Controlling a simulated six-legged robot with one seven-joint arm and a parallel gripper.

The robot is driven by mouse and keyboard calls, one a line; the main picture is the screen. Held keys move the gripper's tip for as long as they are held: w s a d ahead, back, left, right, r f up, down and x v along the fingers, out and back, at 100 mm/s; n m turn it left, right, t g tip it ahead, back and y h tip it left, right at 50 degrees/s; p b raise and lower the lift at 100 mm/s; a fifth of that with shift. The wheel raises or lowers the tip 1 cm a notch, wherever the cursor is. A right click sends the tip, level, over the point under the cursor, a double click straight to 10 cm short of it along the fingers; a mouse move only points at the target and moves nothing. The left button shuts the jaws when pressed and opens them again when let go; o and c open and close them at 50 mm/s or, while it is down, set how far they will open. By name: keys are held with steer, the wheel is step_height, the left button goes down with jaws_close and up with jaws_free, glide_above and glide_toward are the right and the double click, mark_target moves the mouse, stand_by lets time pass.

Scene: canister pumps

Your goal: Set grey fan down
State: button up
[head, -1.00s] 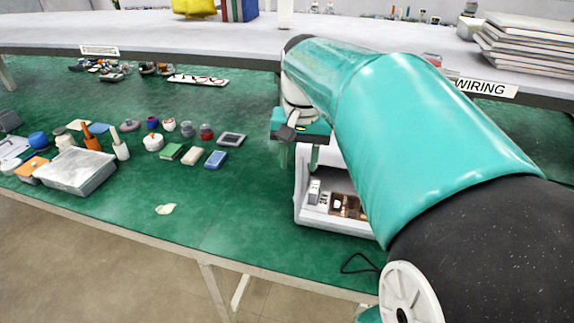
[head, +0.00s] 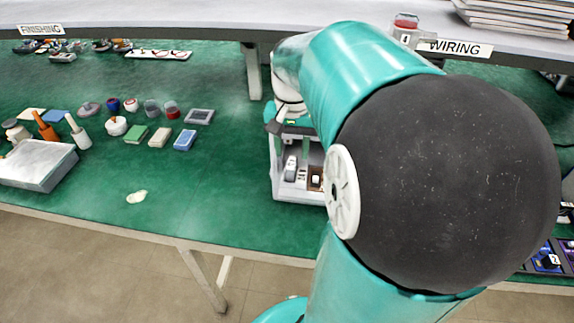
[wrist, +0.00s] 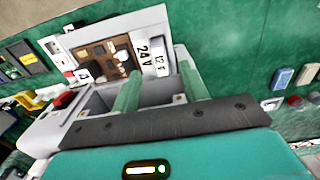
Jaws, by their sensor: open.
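My gripper (wrist: 159,72) is open, its two pale green fingers spread over a white housing (wrist: 95,32) in the wrist view. The housing has a brown panel (wrist: 103,60) and labels reading 24 V and 12 V. Between the fingers I see a grey open recess and no clearly held part. In the head view the white housing (head: 298,195) stands on the green bench under my gripper, partly hidden by my arm. I cannot pick out the grey fan for certain in either view.
A raised shelf with a WIRING sign (head: 455,47) runs behind. Bare bench lies left of the housing.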

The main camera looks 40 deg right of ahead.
mark_target(291, 163)
steer(key=shift+f, duration=2.75)
jaws_close()
